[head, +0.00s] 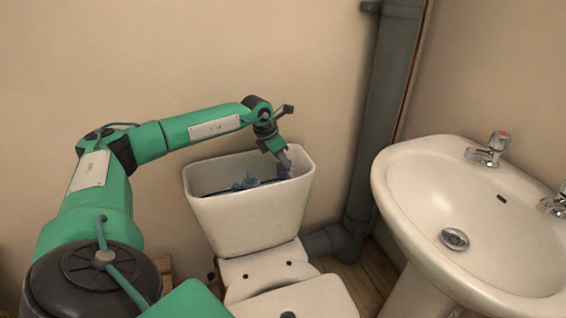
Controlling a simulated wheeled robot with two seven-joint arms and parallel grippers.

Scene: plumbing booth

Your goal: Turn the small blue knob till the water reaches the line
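The open toilet cistern (250,222) stands against the wall in the middle of the head view, with its lid off. Blue-grey valve parts (250,181) show inside it, near the middle. I cannot make out the small blue knob, the water or the line; the cistern's front wall hides the lower inside. My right gripper is not in view.
A white basin (480,215) with two taps stands at the right. A thick grey pipe (385,110) runs up the wall between basin and cistern. The toilet bowl (300,298) is below the cistern. The wall above the cistern is bare.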

